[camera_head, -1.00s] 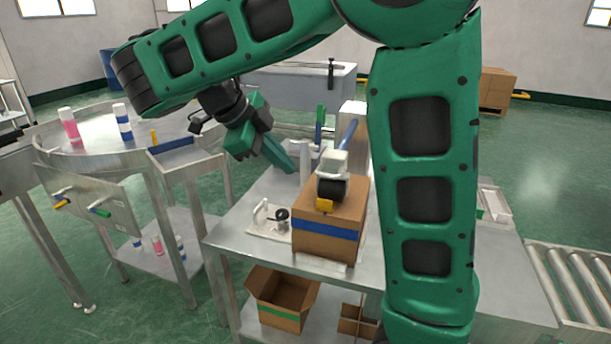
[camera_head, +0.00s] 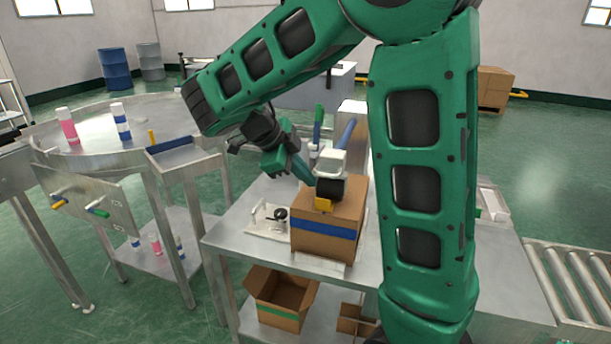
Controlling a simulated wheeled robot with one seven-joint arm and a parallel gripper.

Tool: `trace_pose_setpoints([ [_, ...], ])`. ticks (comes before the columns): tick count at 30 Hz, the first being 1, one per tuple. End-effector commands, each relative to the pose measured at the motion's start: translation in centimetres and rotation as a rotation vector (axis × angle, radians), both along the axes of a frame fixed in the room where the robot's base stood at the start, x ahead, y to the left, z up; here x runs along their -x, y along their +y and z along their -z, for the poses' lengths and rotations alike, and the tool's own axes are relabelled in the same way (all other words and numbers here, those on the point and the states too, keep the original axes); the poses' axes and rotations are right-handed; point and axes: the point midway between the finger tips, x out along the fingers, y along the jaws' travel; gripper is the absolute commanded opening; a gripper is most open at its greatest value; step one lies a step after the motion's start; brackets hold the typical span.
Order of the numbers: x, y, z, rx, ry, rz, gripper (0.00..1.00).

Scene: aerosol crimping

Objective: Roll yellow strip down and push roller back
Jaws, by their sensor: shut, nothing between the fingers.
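The yellow strip (camera_head: 323,205) is a small tab at the top left edge of a cardboard box (camera_head: 327,248) with a blue band, on the metal table. A black roller (camera_head: 330,188) with a white holder (camera_head: 332,162) and a blue handle (camera_head: 346,133) sits on the box top, just above the strip. My gripper (camera_head: 308,180) is shut and empty. Its tips are close to the left side of the roller; I cannot tell whether they touch it.
A green-handled tool (camera_head: 318,122) stands behind my gripper. A small white fixture (camera_head: 265,220) with a black part lies left of the box. An open carton (camera_head: 280,297) is on the lower shelf. A round metal table (camera_head: 95,150) with pink and blue cans stands at left.

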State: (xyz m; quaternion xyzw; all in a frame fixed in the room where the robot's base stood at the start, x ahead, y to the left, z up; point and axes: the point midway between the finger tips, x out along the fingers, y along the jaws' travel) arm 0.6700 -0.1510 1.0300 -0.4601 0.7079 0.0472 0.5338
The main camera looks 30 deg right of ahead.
Motion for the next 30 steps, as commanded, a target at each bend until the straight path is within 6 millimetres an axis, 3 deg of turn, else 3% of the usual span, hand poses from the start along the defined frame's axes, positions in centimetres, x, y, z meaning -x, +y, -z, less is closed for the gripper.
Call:
trace_pose_setpoints([
  [20, -1.2, -1.6, 0.0, 0.001, 0.0, 0.004, 0.0],
  [26, -3.7, -4.9, 0.0, 0.001, 0.0, 0.007, 0.0],
  [30, -6.1, -8.1, 0.0, 0.002, 0.0, 0.006, 0.0],
])
